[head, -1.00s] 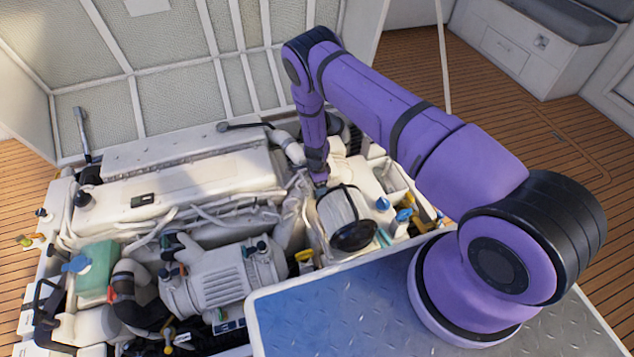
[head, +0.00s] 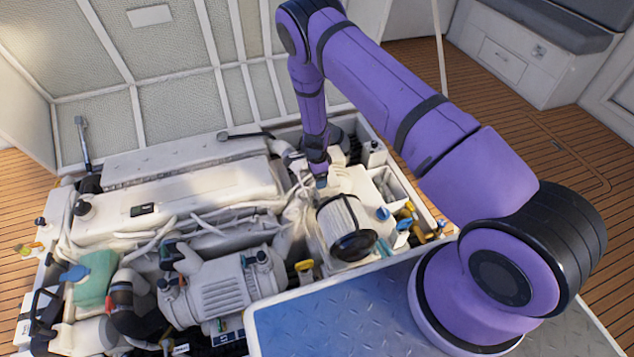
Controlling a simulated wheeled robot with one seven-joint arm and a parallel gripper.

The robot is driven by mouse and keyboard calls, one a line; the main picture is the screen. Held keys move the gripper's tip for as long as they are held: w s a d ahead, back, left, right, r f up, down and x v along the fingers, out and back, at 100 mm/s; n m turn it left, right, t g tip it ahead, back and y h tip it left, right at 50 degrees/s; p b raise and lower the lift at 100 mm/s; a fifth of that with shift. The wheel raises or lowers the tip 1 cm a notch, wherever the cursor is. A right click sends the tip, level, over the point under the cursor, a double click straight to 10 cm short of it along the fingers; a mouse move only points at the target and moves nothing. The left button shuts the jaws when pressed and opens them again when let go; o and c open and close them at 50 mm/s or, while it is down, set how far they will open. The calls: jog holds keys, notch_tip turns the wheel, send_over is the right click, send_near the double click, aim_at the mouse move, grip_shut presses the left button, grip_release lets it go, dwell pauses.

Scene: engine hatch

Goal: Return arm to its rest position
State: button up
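My purple arm reaches from its base on the metal plate at the lower right, over the engine hatch. Its elbow is high at the top middle, and the forearm hangs down. My gripper (head: 321,182) is at the lower end of the forearm, above the right part of the engine. It is just behind a white cylindrical filter (head: 341,222) with a black end. The fingers are too small and hidden to tell whether they are open or shut, and I see no object in them.
The white engine (head: 190,200) fills the hatch, with hoses, a green tank (head: 96,278) and blue and yellow caps around it. The raised hatch lid (head: 160,105) stands behind. The metal plate (head: 350,310) is bare left of my base. Wooden floor (head: 510,130) lies at the right.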

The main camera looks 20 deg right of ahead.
jog(key=shift+r, duration=0.5)
notch_tip(320, 180, up, 23)
jog(key=w+a+n+t+y, duration=0.1)
jog(key=w+n+y, duration=0.1)
jog(key=w+n, duration=0.15)
jog(key=s+d+r+n+t, duration=0.15)
jog(key=s+r, duration=0.25)
jog(key=r, duration=0.7)
jog(key=s+a+r+n, duration=0.1)
jog(key=s+r+n, duration=0.2)
jog(key=r, duration=0.7)
jog(key=s+d+r+n+t, duration=0.1)
jog(key=s+d+r+n, duration=0.15)
jog(key=s+r, duration=0.55)
jog(key=s+d+r+n, duration=0.1)
jog(key=s+r+n, duration=0.2)
jog(key=s+r, duration=0.45)
jog(key=s+d+r+n+t+h, duration=0.1)
jog(key=s+d+r+n, duration=0.1)
jog(key=s, duration=0.7)
jog(key=s+d+r+n+h, duration=0.1)
jog(key=s+r+n, duration=0.1)
jog(key=s, duration=0.7)
jog(key=shift+s+d+r+n+t, duration=0.25)
jog(key=shift+s+d+n+t, duration=0.05)
jog(key=shift+d+n+t, duration=0.05)
